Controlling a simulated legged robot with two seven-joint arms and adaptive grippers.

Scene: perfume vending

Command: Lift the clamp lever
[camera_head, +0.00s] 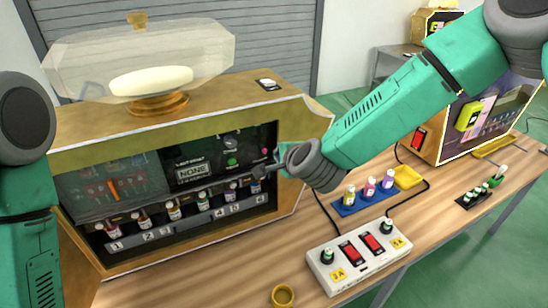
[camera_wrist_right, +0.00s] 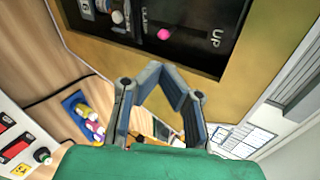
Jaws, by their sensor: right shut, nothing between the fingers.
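A pink knob (camera_head: 264,151), which looks like the end of the clamp lever, is at the right end of the vending machine's dark front panel (camera_head: 150,170). In the right wrist view the pink knob (camera_wrist_right: 164,34) shows beside partly readable lettering and the word "UP". My right gripper (camera_head: 264,170) is at the panel's lower right, just below the knob in the head view. Its fingers (camera_wrist_right: 168,78) are shut and empty, and the knob appears apart from them. The lever's shaft cannot be made out. My left arm is at the left edge; its gripper is out of view.
Several small bottles (camera_head: 174,210) stand in the machine's numbered row. A white switch box (camera_head: 360,254) with red switches, a blue tray (camera_head: 366,203) of bottles and a yellow ring (camera_head: 283,296) are on the wooden table. A second machine (camera_head: 480,115) stands at right.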

